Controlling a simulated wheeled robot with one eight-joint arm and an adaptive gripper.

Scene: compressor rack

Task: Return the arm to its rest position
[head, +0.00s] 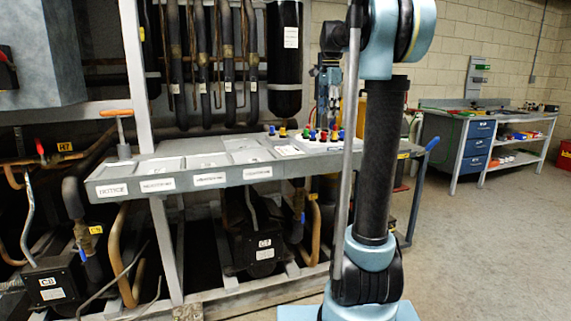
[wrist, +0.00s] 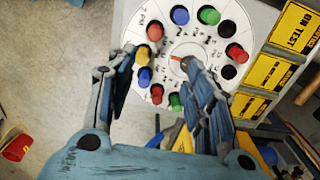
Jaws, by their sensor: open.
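My gripper (wrist: 158,58) is open and empty in the wrist view. No cap is visibly held between the fingertips. The fingers cover part of the board, and I cannot tell how high they are above it. In the head view my arm stands upright right of centre, and my gripper (head: 327,88) hangs behind it above the coloured caps (head: 318,135) at the bench's right end.
A grey bench with labelled trays (head: 180,172) fronts the rack of pipes and compressors (head: 265,240). An orange-handled tool (head: 118,125) stands at its left end. Yellow "ON TEST" tags (wrist: 292,25) lie beside the board. A blue-drawer workbench (head: 480,148) is far right; the floor before it is clear.

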